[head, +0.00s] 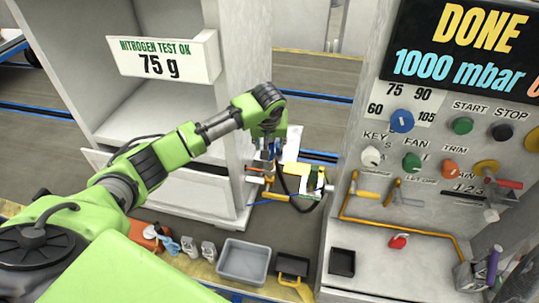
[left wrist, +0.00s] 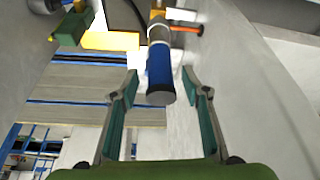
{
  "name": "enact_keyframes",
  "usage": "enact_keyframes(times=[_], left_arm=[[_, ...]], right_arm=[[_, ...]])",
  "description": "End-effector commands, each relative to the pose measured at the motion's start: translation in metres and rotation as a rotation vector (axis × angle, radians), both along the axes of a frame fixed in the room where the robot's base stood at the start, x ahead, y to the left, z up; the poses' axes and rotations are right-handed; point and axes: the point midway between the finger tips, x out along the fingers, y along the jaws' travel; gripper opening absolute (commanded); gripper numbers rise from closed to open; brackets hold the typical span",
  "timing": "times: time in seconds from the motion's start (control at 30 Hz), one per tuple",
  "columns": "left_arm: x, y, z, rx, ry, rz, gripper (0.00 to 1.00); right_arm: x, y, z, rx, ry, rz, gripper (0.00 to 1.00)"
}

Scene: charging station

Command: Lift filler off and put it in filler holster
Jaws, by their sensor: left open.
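A tool with a blue cylindrical handle (left wrist: 160,72), probably the filler, hangs in front of me in the left wrist view, with a grey collar and an orange part beyond the handle. My left gripper (left wrist: 159,88) is open, with its two teal-padded fingers on either side of the handle's near end. I see gaps between handle and fingers. In the head view my left gripper (head: 266,148) is at the white cabinet's right edge, by yellow and orange fittings (head: 293,169) and a black hose. I cannot tell which thing is the filler holster. My right gripper is out of view.
A control panel (head: 430,150) with knobs and a DONE display stands at the right. A grey bin (head: 244,262), a black tray (head: 292,267) and a black box (head: 342,262) are low in front. The white cabinet (head: 180,100) rises behind my left arm.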

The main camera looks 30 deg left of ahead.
Motion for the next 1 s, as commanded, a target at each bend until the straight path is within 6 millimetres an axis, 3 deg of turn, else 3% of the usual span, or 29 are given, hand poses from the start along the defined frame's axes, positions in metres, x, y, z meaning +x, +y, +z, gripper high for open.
enact_keyframes(times=[0.13,0.4,0.57,0.87,1.0], left_arm=[[0.005,0.003,-0.013,0.001,0.0,0.0,0.43],[0.005,0.003,-0.016,0.001,-0.001,-0.001,0.43],[0.005,0.003,-0.016,0.002,0.0,-0.001,0.01],[0.006,0.004,-0.014,0.0,-0.003,0.0,0.0],[0.007,0.004,-0.003,0.0,-0.005,0.0,0.0]], right_arm=[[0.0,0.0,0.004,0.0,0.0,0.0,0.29],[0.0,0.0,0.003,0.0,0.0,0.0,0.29],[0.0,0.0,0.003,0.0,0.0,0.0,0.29],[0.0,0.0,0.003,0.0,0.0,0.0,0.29],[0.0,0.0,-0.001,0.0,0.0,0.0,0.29]])
